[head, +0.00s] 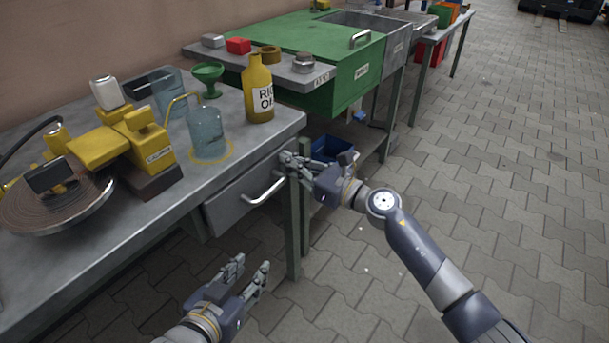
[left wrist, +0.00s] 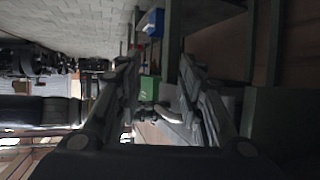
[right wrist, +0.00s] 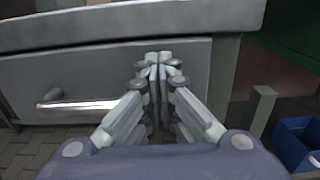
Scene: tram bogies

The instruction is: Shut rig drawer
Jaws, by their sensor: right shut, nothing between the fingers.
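The rig drawer (head: 232,203) is a grey metal front under the grey workbench, with a bar handle (head: 264,189). In the right wrist view the drawer front (right wrist: 100,70) fills the left and middle, with its handle (right wrist: 72,105) at the left. It looks close under the bench top; I cannot tell whether it is fully flush. My right gripper (head: 287,160) is shut and empty at the drawer's right end, its fingertips (right wrist: 158,60) at or very near the front. My left gripper (head: 250,272) is open and empty, low in front of the bench and apart from the drawer.
The bench top (head: 160,215) carries a yellow bottle (head: 258,85), a glass beaker (head: 207,133), a green funnel (head: 208,78) and a yellow device on a round plate. A bench leg (head: 292,235) stands below my right gripper. A blue bin (right wrist: 302,140) is at right. Paved floor at right is clear.

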